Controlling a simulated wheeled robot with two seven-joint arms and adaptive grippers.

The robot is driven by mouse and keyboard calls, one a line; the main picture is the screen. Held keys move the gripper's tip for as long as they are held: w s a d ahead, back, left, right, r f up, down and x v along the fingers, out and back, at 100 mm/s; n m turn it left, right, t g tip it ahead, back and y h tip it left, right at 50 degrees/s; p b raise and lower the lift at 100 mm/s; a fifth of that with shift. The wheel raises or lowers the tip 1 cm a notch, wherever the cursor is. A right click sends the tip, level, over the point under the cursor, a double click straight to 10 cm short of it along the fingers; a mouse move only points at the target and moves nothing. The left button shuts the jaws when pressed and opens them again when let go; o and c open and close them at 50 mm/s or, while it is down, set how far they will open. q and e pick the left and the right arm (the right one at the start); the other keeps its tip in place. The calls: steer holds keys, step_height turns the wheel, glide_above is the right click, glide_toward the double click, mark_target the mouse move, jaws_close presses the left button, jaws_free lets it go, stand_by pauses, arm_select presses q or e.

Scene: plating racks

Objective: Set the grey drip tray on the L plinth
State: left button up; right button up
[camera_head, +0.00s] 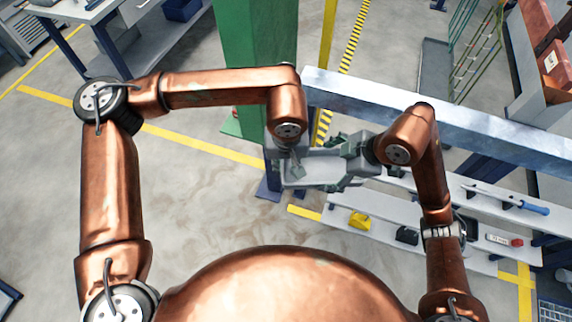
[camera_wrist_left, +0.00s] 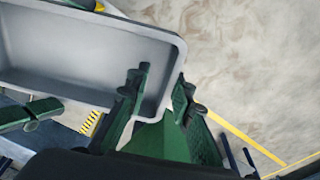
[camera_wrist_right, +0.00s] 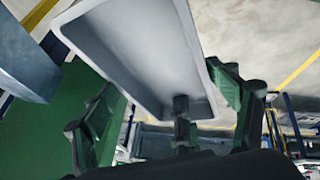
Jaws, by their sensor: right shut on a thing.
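The grey drip tray (camera_head: 318,180) is shallow and open-topped, held up in front of the green column. Its inside fills the upper left of the left wrist view (camera_wrist_left: 75,50) and the upper middle of the right wrist view (camera_wrist_right: 130,45). My right gripper (camera_head: 354,152) is shut on the tray at its right part in the head view. My left gripper (camera_head: 290,165) is at the tray's left end. In the left wrist view its fingers (camera_wrist_left: 160,90) stand apart on either side of the tray's end wall. I cannot pick out the L plinth.
A green column (camera_head: 255,60) stands behind the tray, and a grey beam (camera_head: 440,100) runs right from it. Low grey shelves (camera_head: 400,215) at right carry a yellow block (camera_head: 359,220), a dark block (camera_head: 407,236) and a blue-handled tool (camera_head: 530,207). Floor at left is open.

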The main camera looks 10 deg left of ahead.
arm_select(q)
steer(key=shift+a+f, duration=0.1)
jaws_close()
arm_select(e)
steer(key=shift+r, duration=0.1)
arm_select(q)
steer(key=shift+d, duration=0.2)
arm_select(e)
steer(key=shift+a, duration=0.1)
steer(key=o, duration=2.1)
arm_select(q)
steer(key=shift+a, duration=0.1)
